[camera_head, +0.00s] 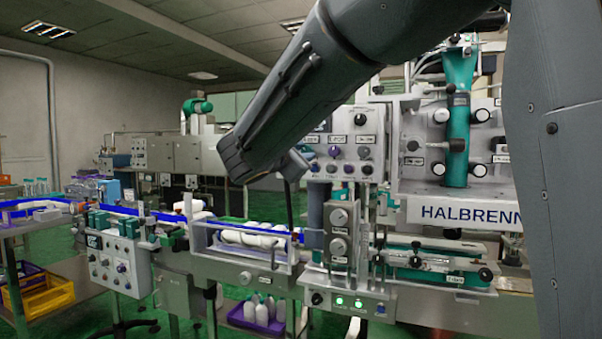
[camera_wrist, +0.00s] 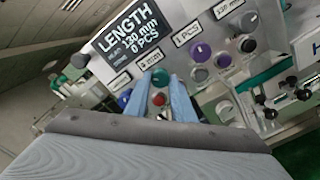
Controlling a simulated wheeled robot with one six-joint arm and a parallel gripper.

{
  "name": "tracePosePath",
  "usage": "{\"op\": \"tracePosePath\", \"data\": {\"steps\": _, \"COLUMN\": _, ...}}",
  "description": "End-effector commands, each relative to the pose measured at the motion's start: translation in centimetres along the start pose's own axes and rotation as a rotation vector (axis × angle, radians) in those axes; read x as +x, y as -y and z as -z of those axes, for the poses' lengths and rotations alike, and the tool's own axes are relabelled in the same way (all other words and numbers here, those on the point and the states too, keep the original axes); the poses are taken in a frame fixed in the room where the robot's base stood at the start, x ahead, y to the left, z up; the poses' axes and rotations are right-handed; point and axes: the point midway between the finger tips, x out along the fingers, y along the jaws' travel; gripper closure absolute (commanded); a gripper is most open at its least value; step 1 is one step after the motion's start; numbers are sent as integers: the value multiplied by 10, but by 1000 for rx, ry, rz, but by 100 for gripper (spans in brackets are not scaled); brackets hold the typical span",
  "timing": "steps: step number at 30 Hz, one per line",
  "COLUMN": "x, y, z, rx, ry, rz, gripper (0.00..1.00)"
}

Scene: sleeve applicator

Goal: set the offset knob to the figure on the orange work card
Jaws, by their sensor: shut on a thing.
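In the wrist view my gripper (camera_wrist: 160,84) has its two blue fingers around a teal knob (camera_wrist: 160,77) on the grey control panel (camera_wrist: 211,37). The gripper is shut on this knob. A small label (camera_wrist: 152,60) just above it ends in "mm"; its figure is too small to read surely. A red button (camera_wrist: 158,99) shows between the fingers. The dark display (camera_wrist: 130,38) reads LENGTH, 120 mm and 0 PCS. I cannot make out an offset marking or an orange work card. In the head view my arm hides the gripper and the knob.
Beside the held knob are a purple knob (camera_wrist: 201,53), a dark knob (camera_wrist: 248,45) and grey knobs. In the head view, the panel (camera_head: 347,140) stands left of the HALBRENN machine (camera_head: 465,213). A conveyor box with white bottles (camera_head: 250,238) lies below my arm.

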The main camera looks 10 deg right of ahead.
Motion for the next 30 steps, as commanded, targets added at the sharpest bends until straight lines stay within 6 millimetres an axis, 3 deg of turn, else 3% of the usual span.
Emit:
{"op": "tracePosePath", "data": {"steps": 15, "x": 1, "y": 2, "z": 4, "rx": 338, "ry": -1, "rz": 0, "gripper": 100}}
{"op": "tracePosePath", "data": {"steps": 30, "x": 0, "y": 0, "z": 1, "rx": 454, "ry": -1, "rz": 1, "gripper": 100}}
